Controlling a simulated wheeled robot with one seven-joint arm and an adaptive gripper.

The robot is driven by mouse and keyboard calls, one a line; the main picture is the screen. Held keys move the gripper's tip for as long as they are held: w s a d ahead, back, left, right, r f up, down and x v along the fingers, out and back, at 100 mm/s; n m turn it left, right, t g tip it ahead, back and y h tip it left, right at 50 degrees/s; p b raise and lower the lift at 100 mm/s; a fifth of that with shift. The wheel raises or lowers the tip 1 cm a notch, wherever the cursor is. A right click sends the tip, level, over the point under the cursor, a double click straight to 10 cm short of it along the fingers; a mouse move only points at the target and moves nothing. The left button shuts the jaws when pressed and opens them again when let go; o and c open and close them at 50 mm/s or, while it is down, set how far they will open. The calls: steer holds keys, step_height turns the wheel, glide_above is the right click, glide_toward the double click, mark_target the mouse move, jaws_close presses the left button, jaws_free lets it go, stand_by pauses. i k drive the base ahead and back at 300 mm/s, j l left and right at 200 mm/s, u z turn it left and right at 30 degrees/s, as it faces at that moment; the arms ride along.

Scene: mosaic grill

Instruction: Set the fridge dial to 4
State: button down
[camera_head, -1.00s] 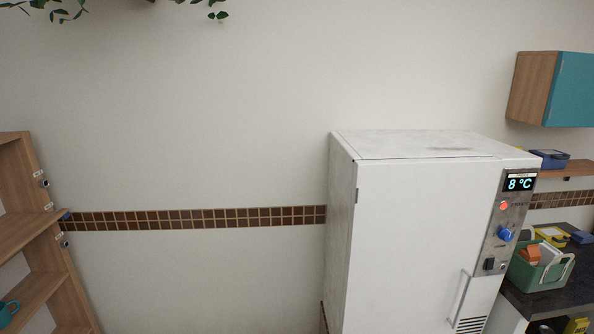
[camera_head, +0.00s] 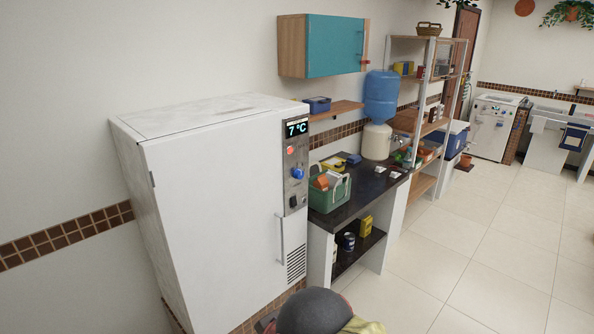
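The white fridge (camera_head: 215,205) stands against the wall at left, with its door shut. A narrow metal control panel runs down the right side of its front. The display (camera_head: 297,127) at the panel's top reads 7 °C. Below it are a red light or button (camera_head: 290,150) and the blue dial (camera_head: 298,174). The dial's pointer is too small to read. A black switch (camera_head: 293,201) sits under the dial. My gripper is not in view.
A dark counter (camera_head: 366,197) with a green crate (camera_head: 330,194) stands right of the fridge. A teal wall cabinet (camera_head: 335,46) hangs above. A dark rounded object (camera_head: 313,313) is at the bottom edge. The tiled floor (camera_head: 480,255) at right is open.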

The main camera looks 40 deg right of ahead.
mark_target(298, 173)
steer(key=i+l, duration=0.8)
steer(key=l, duration=0.2)
